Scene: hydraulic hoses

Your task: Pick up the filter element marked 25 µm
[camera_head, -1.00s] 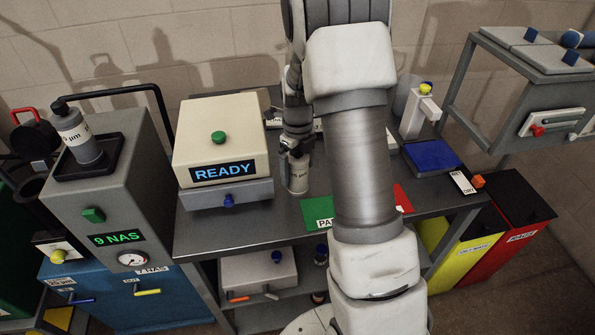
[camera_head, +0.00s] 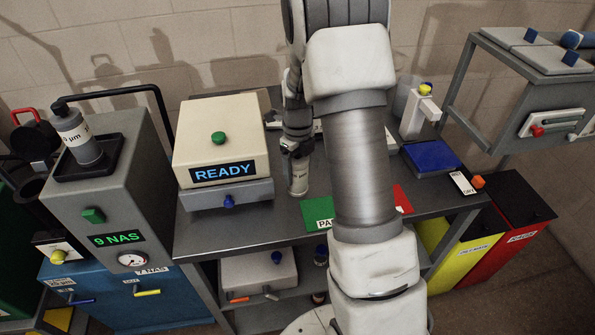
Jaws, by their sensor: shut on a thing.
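My gripper (camera_head: 297,150) points down over the grey bench, left of my arm. It is shut on the top of a pale cylinder with a dark marking on its label (camera_head: 299,180). The marking is too small to read in full. The cylinder is upright at the bench top; I cannot tell whether it touches the surface. Another filter element (camera_head: 78,135), grey with a white label ending in "µm", stands in a black tray on the grey unit at left. Its number is partly cut off.
A beige box reading READY (camera_head: 222,150) stands just left of my gripper. A green mat (camera_head: 318,213), a red mat (camera_head: 403,199) and a blue pad (camera_head: 432,157) lie on the bench (camera_head: 250,238). A white dispenser (camera_head: 420,112) stands at back right. Yellow and red bins stand below right.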

